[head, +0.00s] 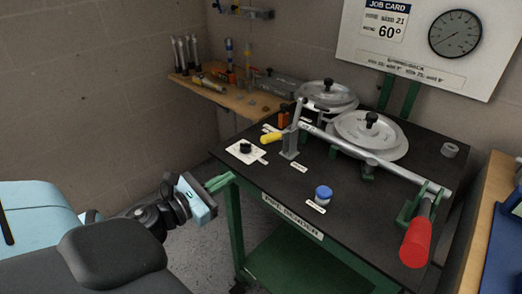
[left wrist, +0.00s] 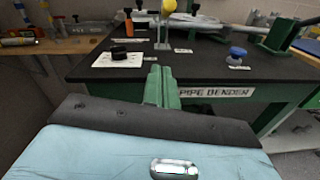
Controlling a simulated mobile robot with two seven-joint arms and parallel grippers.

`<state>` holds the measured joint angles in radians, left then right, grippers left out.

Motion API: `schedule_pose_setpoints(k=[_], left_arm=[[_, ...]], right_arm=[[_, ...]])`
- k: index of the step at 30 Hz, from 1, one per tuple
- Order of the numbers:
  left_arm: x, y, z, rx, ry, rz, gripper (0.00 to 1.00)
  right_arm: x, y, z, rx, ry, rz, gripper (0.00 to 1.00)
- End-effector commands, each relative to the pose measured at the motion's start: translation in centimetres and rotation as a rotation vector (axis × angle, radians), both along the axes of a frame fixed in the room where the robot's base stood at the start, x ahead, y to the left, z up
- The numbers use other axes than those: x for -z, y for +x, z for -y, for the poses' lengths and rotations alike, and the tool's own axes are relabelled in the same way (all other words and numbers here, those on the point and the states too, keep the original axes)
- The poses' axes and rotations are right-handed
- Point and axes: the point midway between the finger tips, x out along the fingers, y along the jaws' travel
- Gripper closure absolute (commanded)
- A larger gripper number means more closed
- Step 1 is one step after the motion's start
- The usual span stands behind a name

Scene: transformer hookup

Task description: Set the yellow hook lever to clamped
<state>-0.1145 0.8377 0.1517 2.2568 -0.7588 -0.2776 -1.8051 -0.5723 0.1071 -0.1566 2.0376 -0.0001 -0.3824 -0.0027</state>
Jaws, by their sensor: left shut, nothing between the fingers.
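The yellow hook lever (head: 271,138) is on the pipe bender bench (head: 240,165), with its yellow grip pointing left from a grey upright bracket (head: 291,143). In the left wrist view the yellow grip (left wrist: 168,6) shows at the top edge, partly cut off. My left gripper (head: 220,182) is shut and empty at the bench's near left corner, apart from the lever and nearer to me. Its closed fingers also show in the left wrist view (left wrist: 160,86), pointing toward the bench. My right gripper is not in view.
A black knob on a white plate (head: 236,152) lies left of the lever. Round dies (head: 370,135) and a long bar with a red grip (head: 417,243) fill the back and right. A wooden shelf (head: 225,92) holds tools.

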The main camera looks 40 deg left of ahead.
Motion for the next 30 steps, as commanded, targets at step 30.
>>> schedule_pose_setpoints(k=[30], left_arm=[[-0.5,10.1,1.3,0.0,-0.001,0.004,1.0]], right_arm=[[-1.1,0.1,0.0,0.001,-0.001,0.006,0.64]])
